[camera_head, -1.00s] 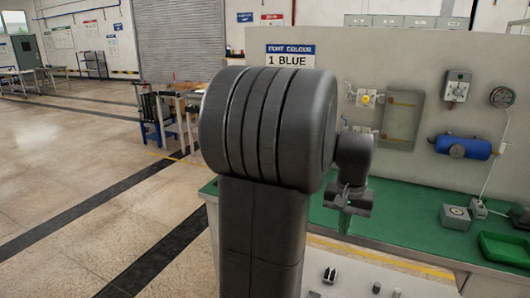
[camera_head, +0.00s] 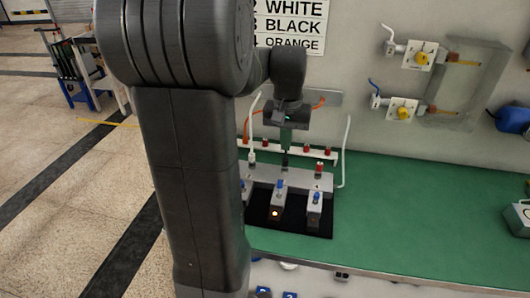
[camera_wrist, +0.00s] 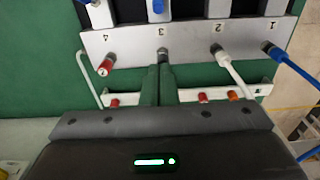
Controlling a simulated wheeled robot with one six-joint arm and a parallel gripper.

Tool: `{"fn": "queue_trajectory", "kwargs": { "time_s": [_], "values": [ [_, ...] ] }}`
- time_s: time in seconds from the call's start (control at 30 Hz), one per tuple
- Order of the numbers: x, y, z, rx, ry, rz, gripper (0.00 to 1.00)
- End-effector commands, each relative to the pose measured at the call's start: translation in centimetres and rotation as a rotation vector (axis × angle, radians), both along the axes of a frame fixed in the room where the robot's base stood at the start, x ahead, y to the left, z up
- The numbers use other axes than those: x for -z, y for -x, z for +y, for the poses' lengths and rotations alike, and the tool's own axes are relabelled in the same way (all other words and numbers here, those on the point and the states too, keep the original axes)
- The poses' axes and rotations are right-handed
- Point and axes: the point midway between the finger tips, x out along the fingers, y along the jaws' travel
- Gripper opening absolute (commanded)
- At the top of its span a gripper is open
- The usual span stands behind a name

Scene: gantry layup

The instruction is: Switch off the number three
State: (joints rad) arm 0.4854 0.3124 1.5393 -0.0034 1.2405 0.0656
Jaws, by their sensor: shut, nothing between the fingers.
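A grey terminal bar (camera_head: 262,174) stands on the green bench, with upside-down numbers 4, 3, 2, 1 in the wrist view (camera_wrist: 190,40). In front are grey switch units with blue levers on a black mat (camera_head: 300,226). The middle unit (camera_head: 278,203), in line with number 3, shows a lit amber lamp; the right unit (camera_head: 314,208) shows none. A dark fitting (camera_wrist: 163,53) sits at number 3. My gripper (camera_head: 285,152) is shut and empty, pointing down over the bar. Its fingertips (camera_wrist: 163,70) appear beside that fitting; contact is unclear.
A red plug (camera_wrist: 105,66) is at 4, a white lead (camera_wrist: 232,70) at 2 and a blue lead (camera_wrist: 290,64) at 1. A white rail (camera_head: 300,150) with several red pegs runs behind. A colour list (camera_head: 292,25) hangs above.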

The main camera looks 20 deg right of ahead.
Motion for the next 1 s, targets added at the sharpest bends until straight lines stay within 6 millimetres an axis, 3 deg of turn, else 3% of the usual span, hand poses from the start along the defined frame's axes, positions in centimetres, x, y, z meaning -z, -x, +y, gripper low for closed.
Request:
{"fn": "queue_trajectory", "kwargs": {
  "time_s": [0.63,0.77,1.0],
  "values": [
    [0.7,0.0,0.0,0.0,-0.001,0.001,0.0],
    [2.5,0.0,0.0,0.0,-0.002,0.003,0.0],
    [7.7,-0.2,-0.2,0.0,-0.003,0.005,0.0]
  ]
}}
